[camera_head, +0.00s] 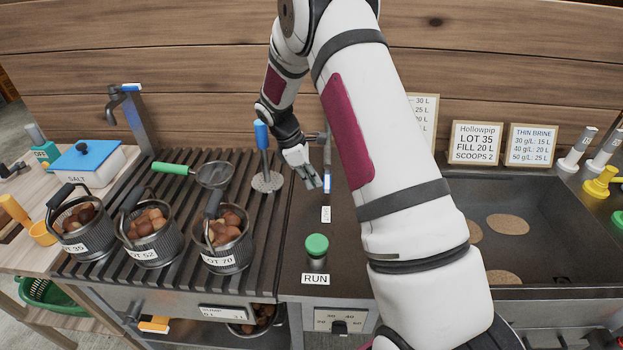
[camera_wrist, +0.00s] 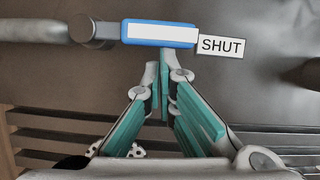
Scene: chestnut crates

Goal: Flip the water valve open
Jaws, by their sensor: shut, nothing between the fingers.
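The water valve's lever (camera_wrist: 160,35) is blue with a white stripe and lies crosswise at the top of the wrist view, its pivot end at the left. Its free end points at a white SHUT label (camera_wrist: 220,46). In the head view the lever (camera_head: 327,180) points toward me, above the label (camera_head: 326,214). My gripper (camera_head: 316,186) is just left of the lever in the head view. In the wrist view my gripper (camera_wrist: 165,60) has its fingertips together and empty, at the lever's edge. I cannot tell whether they touch it.
A green RUN button (camera_head: 317,245) is in front of the lever. Baskets of chestnuts (camera_head: 221,259) stand on the slatted rack at left, with a blue-handled skimmer (camera_head: 266,180) behind. A dark basin (camera_head: 540,232) is at right. Signs (camera_head: 476,143) stand along the back.

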